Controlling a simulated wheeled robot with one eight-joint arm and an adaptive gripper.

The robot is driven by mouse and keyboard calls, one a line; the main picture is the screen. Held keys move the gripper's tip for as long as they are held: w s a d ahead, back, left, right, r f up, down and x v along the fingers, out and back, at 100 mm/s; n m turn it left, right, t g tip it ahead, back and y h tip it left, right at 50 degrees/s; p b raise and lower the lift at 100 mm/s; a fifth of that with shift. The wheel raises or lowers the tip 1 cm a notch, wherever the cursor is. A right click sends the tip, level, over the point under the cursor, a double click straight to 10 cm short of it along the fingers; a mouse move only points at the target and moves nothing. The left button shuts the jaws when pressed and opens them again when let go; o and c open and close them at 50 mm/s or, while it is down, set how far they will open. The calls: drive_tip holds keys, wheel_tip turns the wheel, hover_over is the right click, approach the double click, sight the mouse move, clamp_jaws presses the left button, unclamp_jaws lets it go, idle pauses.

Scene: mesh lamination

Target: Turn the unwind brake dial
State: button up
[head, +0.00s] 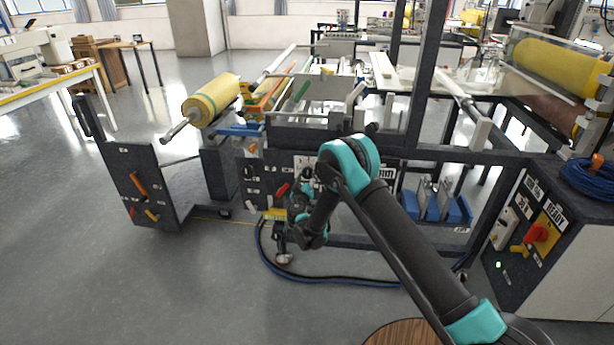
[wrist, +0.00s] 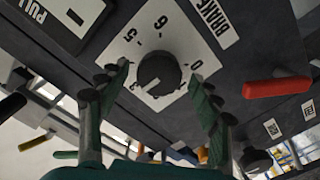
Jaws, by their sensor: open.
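The brake dial (wrist: 158,75) is a dark round knob on a white numbered plate (wrist: 133,45), with a "BRAKE" label (wrist: 209,18) beside it in the wrist view. My gripper (wrist: 162,82) is open, with one finger on each side of the dial. I cannot tell whether either finger touches it. The dial itself is hard to make out in the head view.
A red lever (wrist: 277,88) sticks out right of the dial, and a black knob (wrist: 255,158) is below it. A "PULL" control (wrist: 52,16) is at upper left. A blue hose (head: 330,279) lies on the floor. Open floor (head: 130,280) is at the left.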

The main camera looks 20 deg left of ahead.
drive_tip(key=v, duration=0.6)
drive_tip(key=shift+s, duration=0.1)
